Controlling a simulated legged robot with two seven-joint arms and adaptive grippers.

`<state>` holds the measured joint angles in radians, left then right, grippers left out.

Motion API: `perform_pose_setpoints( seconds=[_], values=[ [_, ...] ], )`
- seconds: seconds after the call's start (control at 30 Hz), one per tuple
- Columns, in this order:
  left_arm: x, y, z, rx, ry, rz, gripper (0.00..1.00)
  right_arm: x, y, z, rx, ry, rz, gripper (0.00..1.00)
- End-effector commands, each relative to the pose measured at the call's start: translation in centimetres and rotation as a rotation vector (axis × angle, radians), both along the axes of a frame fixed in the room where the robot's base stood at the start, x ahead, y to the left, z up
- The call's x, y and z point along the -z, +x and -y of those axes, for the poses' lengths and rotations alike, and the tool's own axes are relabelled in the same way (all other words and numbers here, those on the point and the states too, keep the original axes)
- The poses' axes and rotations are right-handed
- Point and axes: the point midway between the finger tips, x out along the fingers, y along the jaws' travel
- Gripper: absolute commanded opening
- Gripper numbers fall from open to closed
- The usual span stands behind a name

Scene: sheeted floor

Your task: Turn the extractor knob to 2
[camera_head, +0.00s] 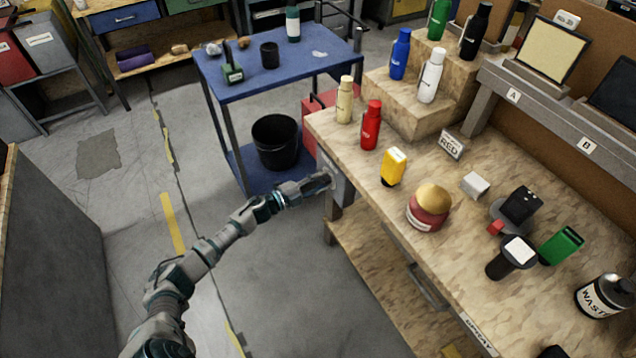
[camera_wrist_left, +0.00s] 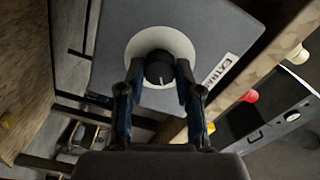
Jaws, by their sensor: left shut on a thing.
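The extractor knob (camera_wrist_left: 159,68) is a dark round knob with a small white mark, set in a pale round dial (camera_wrist_left: 148,37). The dial is on a grey panel (camera_wrist_left: 110,45) with a partly cut-off extractor label (camera_wrist_left: 220,70). My left gripper (camera_wrist_left: 157,82) has a finger on each side of the knob and is shut on it. Numbers on the dial cannot be read. In the head view my left gripper (camera_head: 322,181) is at the grey extractor box (camera_head: 338,178) under the workbench corner; the knob is hidden there. My right gripper is not in view.
The wooden workbench (camera_head: 330,130) carries bottles, a red-and-gold dome (camera_head: 429,207) and a yellow container (camera_head: 394,166). A blue cart (camera_head: 235,92) with a black bucket (camera_head: 276,142) stands close behind my left gripper. Floor left of the arm is mostly clear.

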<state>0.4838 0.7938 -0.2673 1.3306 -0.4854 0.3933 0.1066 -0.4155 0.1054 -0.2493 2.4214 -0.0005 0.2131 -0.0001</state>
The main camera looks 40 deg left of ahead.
Motion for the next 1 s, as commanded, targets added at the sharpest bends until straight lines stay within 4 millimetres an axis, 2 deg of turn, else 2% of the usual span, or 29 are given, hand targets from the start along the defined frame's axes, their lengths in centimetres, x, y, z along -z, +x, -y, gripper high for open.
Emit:
perform_pose_setpoints(
  seconds=[0.5,1.0],
  values=[
    [0.3,-0.1,0.6,0.011,0.329,0.138,0.00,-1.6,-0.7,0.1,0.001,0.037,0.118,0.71],
    [0.6,-0.2,0.8,0.015,0.404,0.165,0.00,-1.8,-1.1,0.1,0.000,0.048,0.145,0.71]
  ],
)
